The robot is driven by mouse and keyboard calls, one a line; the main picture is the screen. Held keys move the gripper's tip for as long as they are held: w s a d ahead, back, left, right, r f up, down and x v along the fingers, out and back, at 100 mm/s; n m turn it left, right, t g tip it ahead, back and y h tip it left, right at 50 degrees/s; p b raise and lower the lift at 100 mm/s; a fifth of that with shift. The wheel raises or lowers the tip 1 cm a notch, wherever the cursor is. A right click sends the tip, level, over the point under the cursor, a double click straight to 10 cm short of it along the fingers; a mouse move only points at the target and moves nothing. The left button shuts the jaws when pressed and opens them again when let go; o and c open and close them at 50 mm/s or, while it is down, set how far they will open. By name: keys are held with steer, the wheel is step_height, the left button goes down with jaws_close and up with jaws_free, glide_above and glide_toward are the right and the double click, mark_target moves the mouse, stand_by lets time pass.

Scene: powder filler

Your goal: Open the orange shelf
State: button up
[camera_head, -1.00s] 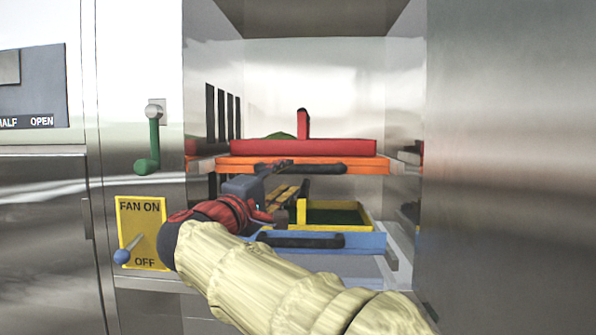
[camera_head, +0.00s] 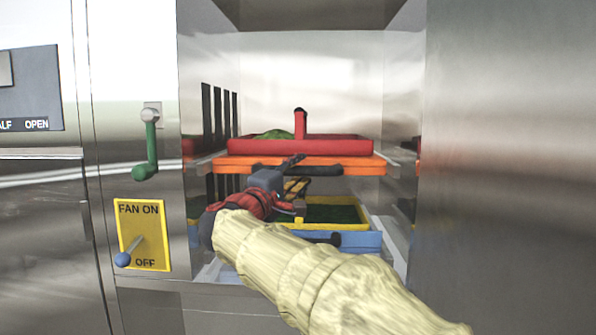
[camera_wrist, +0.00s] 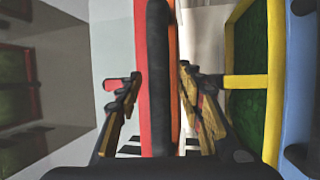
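The orange shelf (camera_head: 355,165) is in the upper part of the open cabinet, with a red tray (camera_head: 345,145) on it. Its black handle (camera_head: 325,171) runs along its front. In the wrist view, this handle (camera_wrist: 157,60) stands upright in the picture between the two fingers, with the orange shelf edge (camera_wrist: 175,70) just beside it. My gripper (camera_wrist: 160,95) is open around the handle, with visible gaps on both sides. In the head view, my gripper (camera_head: 298,172) is at the handle's left-middle part, and my forearm hides part of the area below.
A blue shelf (camera_head: 362,241) with a yellow-rimmed tray (camera_head: 365,214) sits below. A green lever (camera_head: 150,150) and the yellow fan switch plate (camera_head: 152,225) are on the left panel. Steel cabinet walls border the opening on both sides.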

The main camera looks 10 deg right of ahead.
steer(key=shift+c, duration=1.2)
jaws_close()
